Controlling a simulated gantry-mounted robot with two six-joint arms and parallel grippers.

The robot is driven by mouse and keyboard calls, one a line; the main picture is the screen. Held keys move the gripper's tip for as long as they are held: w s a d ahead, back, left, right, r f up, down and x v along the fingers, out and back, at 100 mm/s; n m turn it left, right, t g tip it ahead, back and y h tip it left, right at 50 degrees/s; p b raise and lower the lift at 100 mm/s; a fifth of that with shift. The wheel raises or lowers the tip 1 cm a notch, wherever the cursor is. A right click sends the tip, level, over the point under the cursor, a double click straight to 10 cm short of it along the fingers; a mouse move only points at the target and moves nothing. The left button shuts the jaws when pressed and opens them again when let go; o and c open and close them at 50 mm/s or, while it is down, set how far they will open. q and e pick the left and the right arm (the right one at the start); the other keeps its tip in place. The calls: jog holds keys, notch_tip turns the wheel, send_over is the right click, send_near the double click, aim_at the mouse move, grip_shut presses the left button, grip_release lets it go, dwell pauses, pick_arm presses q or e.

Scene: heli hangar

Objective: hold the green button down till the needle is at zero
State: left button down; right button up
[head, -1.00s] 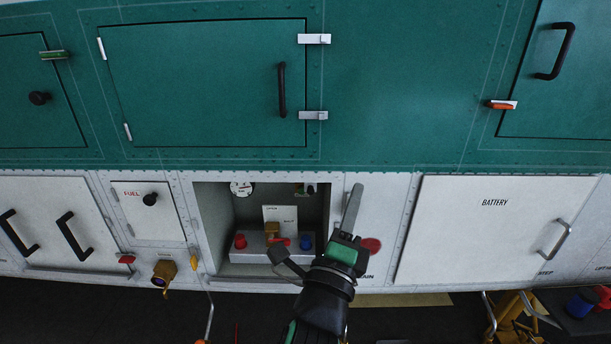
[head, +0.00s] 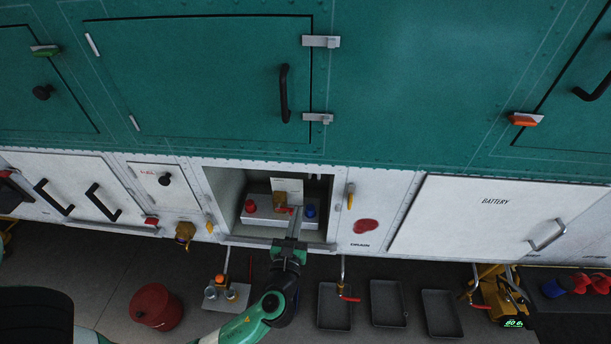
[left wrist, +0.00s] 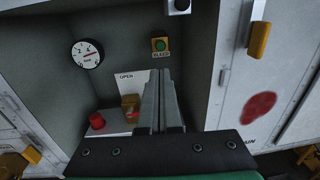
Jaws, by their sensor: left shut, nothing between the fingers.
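The green button (left wrist: 159,45) sits in a square brass-coloured housing on the recess's back wall, over a small label reading "BLEED". The round white gauge (left wrist: 87,54) is to its left; a dark needle and red mark show, but I cannot read the value. My left gripper (head: 297,212) reaches into the recess, fingers together and empty. In the left wrist view its fingertips (left wrist: 161,72) appear just below the button, seemingly apart from it. In the head view the button and gauge are hidden by the recess's upper edge. My right gripper is not in view.
In the recess, a red knob (head: 250,206), a blue knob (head: 310,210) and a brass block (head: 280,199) sit on a grey ledge, with a white card (head: 288,186) behind. A yellow-handled latch (head: 350,196) is right of the opening. Trays and a red bucket (head: 156,306) stand below.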

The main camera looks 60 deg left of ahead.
pick_arm(q)
jog(key=b+x, duration=0.2)
jog(key=x, duration=1.1)
jog(key=shift+w+a, duration=0.25)
jog(key=shift+w, duration=0.05)
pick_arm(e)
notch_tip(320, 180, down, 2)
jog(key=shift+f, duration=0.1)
pick_arm(q)
jog(key=shift+w+a+f, duration=0.3)
jog(key=shift+a+f, duration=0.1)
jog(key=shift+a, duration=0.25)
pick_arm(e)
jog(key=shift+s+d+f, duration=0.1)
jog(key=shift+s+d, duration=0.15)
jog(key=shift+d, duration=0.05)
pick_arm(q)
jog(key=p+v, duration=0.2)
jog(key=v, duration=1.2)
jog(key=shift+r+p, duration=0.2)
jog(key=shift+p, duration=0.2)
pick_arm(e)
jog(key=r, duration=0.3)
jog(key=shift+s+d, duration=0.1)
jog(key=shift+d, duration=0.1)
